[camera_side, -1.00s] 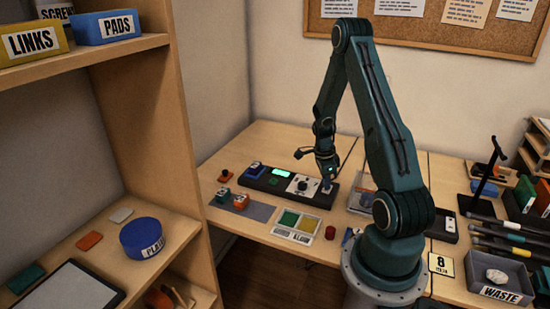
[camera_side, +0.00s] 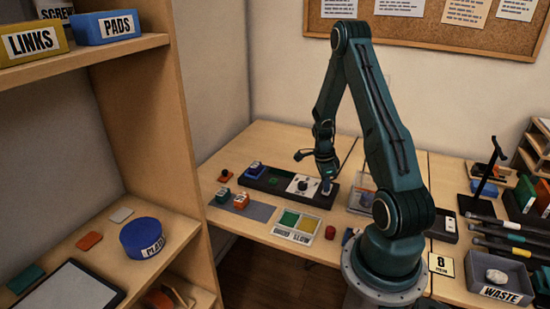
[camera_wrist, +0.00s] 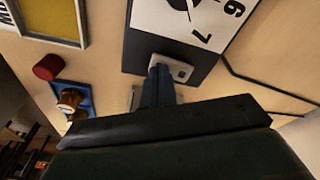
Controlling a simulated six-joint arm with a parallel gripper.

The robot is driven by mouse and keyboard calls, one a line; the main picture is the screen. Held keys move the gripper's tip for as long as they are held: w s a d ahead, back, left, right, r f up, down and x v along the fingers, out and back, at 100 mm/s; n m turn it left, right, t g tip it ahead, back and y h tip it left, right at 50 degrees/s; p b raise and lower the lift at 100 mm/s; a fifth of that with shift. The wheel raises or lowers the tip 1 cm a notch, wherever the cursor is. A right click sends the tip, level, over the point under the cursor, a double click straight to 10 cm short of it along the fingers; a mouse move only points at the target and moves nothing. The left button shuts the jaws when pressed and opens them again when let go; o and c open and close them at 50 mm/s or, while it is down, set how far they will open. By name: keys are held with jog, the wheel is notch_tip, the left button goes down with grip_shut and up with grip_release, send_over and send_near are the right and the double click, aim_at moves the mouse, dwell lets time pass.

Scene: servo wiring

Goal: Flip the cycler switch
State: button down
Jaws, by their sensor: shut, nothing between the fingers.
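The cycler (camera_side: 268,186) is a long dark box on the desk with a blue servo (camera_side: 256,168) at its left end. Its display (camera_side: 276,180) is dark. A white dial panel (camera_side: 303,186) with a black knob sits right of the display. A small light switch plate (camera_side: 327,188) is at the right end; it also shows in the wrist view (camera_wrist: 180,70). My gripper (camera_side: 326,179) is shut and empty, with its tips down at the switch plate. In the wrist view its fingers (camera_wrist: 160,75) cover part of the plate, so the switch lever is hidden.
A grey mat with green and orange servos (camera_side: 241,200) lies in front of the cycler. A tray with green and yellow pads (camera_side: 297,224) and a red cap (camera_side: 330,232) are nearer. A clear box (camera_side: 362,198) stands right of my gripper.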

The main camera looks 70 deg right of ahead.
notch_tip(320, 180, up, 7)
dwell(1.1)
jog(key=w+a+r+n+t+h, duration=0.15)
jog(key=w+a+r+n, duration=0.25)
jog(key=a+r+n, duration=0.4)
jog(key=w+a+r+n+t, duration=0.25)
jog(key=a+r+n, duration=0.35)
jog(key=a+r, duration=0.4)
jog(key=s+a+r+n+t+y, duration=0.1)
jog(key=s+a+r+n, duration=0.3)
jog(key=a+n, duration=0.4)
jog(key=s+a+r+n+t+y, duration=0.1)
jog(key=s+a+r+n, duration=0.3)
jog(key=a+n, duration=0.4)
jog(key=shift+s+a+t, duration=0.45)
jog(key=shift+s+t, duration=0.15)
jog(key=shift+s, duration=0.3)
